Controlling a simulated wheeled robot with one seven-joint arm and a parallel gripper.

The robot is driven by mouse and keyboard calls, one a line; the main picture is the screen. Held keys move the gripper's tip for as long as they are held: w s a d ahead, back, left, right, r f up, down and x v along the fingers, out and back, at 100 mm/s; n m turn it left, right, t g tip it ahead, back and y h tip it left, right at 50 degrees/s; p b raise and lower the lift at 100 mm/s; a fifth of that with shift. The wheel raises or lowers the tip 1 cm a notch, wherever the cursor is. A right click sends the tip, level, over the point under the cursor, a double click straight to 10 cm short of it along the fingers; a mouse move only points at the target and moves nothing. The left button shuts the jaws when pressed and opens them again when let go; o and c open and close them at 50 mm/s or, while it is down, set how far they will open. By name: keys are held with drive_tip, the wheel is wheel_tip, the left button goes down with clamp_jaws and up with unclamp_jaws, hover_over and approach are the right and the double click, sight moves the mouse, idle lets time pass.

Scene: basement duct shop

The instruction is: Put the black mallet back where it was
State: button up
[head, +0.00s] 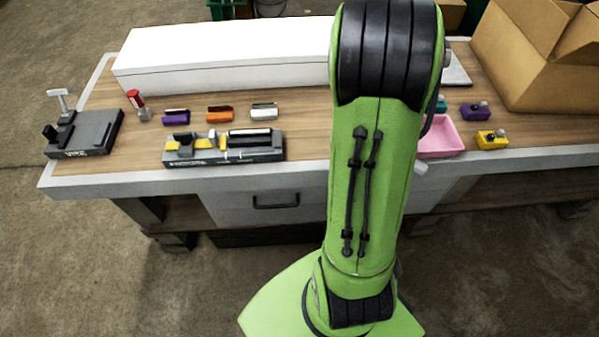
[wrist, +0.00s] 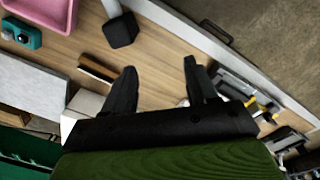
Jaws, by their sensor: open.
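A black block-shaped head with a pale shaft at its upper side, apparently the black mallet (wrist: 121,31), is on the wooden bench in the wrist view, beside the pink tray (wrist: 45,14). My arm hides it in the head view. My gripper (wrist: 160,66) is open and empty above the bench, its fingers apart from the mallet. In the head view the gripper is hidden behind my arm. At the far left of the bench, a dark grey holder (head: 88,134) has a pale-headed mallet-like tool (head: 59,97) standing at its back and a black block at its left.
A grey-and-yellow fixture (head: 224,155) sits near the front edge. Purple, orange and white blocks (head: 220,113) stand behind it. A long white box (head: 220,72) lies along the back. A cardboard box (head: 540,50) and small coloured blocks (head: 492,139) are at the right.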

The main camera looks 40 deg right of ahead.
drive_tip(key=s+a+r+t, duration=0.1)
drive_tip(key=a+r, duration=0.2)
drive_tip(key=a, duration=0.4)
drive_tip(key=s+a+r+t, duration=0.1)
drive_tip(key=a+r, duration=0.2)
drive_tip(key=a, duration=0.3)
drive_tip(key=s+a+m+t, duration=0.1)
drive_tip(key=s+a+t, duration=0.2)
drive_tip(key=s+a, duration=0.7)
drive_tip(key=a, duration=0.3)
drive_tip(key=shift+s+f+m+y, duration=0.25)
drive_tip(key=shift+f+m+y, duration=0.05)
drive_tip(key=shift+m, duration=0.1)
wheel_tip(320, 180, up, 2)
drive_tip(key=shift+r+p, duration=0.2)
drive_tip(key=shift+p, duration=0.95)
